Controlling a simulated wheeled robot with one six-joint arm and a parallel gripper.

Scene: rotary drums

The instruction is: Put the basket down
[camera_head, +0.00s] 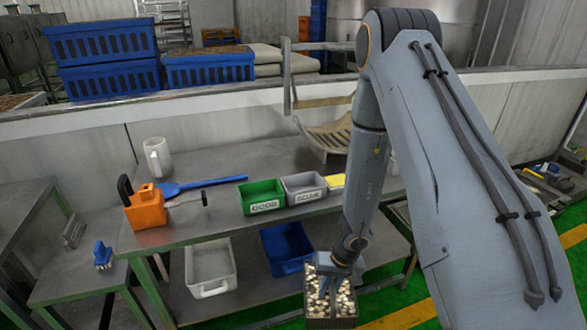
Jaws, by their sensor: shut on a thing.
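A dark wire basket (331,318) full of small pale round pieces hangs low at the bottom middle of the head view. My gripper (340,270) is above it and shut on it, at its top edge or handle. The exact grip point is small and partly hidden by my wrist. The basket is in front of the metal table (225,224), below the level of its top. Whether its underside touches anything is cut off by the picture's lower edge.
On the table stand a green bin (262,197), a grey bin (304,188), an orange tool (147,207), a blue scoop (200,185) and a white jug (158,157). A white tub (211,268) and a blue tub (287,248) sit on the lower shelf. A yellow floor stripe (405,316) runs at right.

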